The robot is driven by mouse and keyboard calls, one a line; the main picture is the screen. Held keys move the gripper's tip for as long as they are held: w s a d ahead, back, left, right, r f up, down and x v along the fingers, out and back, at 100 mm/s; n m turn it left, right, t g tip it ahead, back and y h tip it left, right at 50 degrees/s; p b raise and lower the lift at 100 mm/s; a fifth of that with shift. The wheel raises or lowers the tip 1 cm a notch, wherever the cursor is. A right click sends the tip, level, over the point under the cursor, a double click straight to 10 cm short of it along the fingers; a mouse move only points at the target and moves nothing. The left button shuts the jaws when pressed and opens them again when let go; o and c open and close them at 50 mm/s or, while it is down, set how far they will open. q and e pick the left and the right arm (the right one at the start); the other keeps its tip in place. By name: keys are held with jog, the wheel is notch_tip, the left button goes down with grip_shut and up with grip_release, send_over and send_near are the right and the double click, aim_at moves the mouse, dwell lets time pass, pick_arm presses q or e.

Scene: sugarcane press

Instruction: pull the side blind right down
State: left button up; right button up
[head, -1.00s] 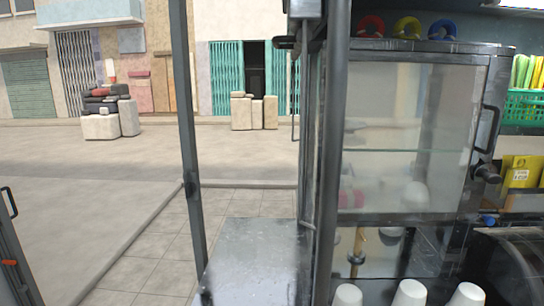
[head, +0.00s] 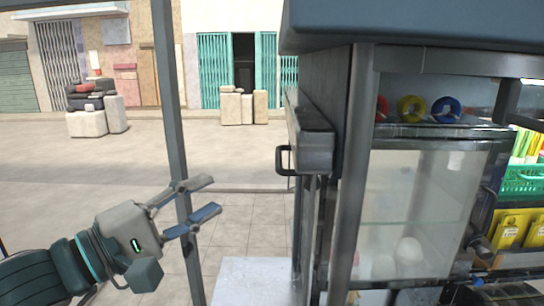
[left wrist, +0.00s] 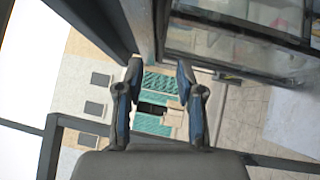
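A dark grey bar-shaped casing (head: 312,135) hangs on the stall's left side in the head view, at the upper part of the frame post. It looks like the rolled-up side blind. A small black loop handle (head: 284,160) sticks out of its left side. My left gripper (head: 208,198) is open and empty, left of and a little lower in the picture than the handle, apart from it. Its fingers point right and overlap the thin upright post. In the left wrist view its two fingers (left wrist: 160,70) are spread with nothing between them. My right gripper is not in view.
A thin grey post (head: 172,110) stands left of the stall, close to my left gripper in the picture. A glass cabinet (head: 415,200) fills the right side, with coloured rolls (head: 411,108) on top. A metal counter (head: 255,280) lies below the blind. The picture space between post and handle is clear.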

pick_arm(q)
jog(key=p+x, duration=0.4)
jog(key=x, duration=1.1)
jog(key=shift+d, duration=0.15)
jog(key=shift+f, duration=0.15)
jog(key=shift+c, duration=0.5)
grip_shut()
